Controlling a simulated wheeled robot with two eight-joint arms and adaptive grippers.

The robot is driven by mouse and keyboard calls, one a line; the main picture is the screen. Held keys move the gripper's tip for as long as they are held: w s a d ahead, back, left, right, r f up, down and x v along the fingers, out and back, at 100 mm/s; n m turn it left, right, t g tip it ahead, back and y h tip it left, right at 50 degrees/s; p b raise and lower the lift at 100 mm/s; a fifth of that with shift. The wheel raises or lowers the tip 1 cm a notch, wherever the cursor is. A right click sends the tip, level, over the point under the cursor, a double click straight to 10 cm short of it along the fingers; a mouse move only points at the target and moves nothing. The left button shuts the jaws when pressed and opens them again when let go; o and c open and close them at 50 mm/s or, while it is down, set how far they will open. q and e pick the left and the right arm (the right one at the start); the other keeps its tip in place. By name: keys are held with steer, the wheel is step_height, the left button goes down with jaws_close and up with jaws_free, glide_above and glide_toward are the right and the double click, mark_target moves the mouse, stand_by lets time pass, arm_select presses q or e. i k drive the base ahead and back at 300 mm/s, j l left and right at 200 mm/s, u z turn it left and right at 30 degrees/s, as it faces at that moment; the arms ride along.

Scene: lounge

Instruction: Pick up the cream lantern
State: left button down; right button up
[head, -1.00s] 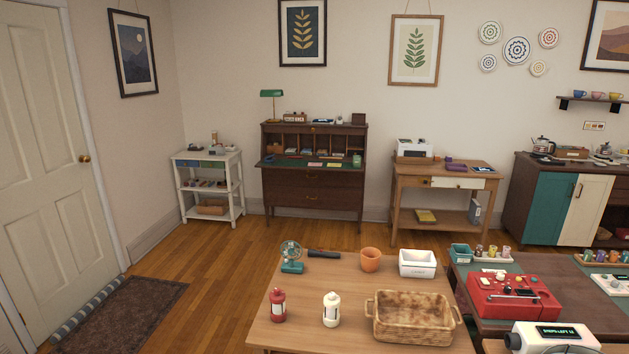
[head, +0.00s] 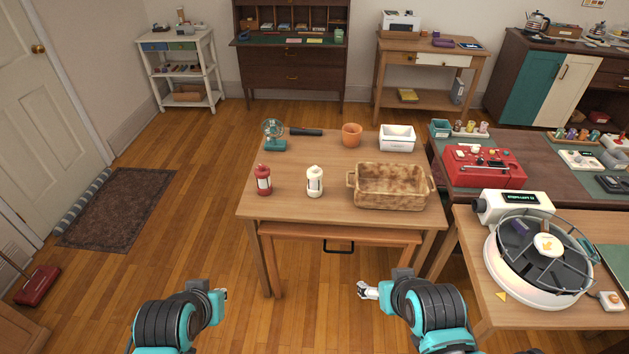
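Neither gripper touches the lantern.
A teal fan (head: 274,136), a black-handled object (head: 306,132), an orange pot (head: 351,135) and a white box (head: 397,138) stand at the table's back. Another table with a round machine (head: 538,262) is at right.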

mark_target(314, 186)
steer(key=i+j, duration=0.4)
steer(key=i, duration=0.2)
steer(key=i+j+z, duration=0.2)
steer(key=z, duration=0.2)
steer(key=i+j+z, duration=0.25)
steer(key=z, duration=0.15)
steer(key=i+j+z, duration=0.15)
steer(key=j+z, duration=0.25)
steer(key=l+z, duration=0.2)
steer(key=j, duration=0.1)
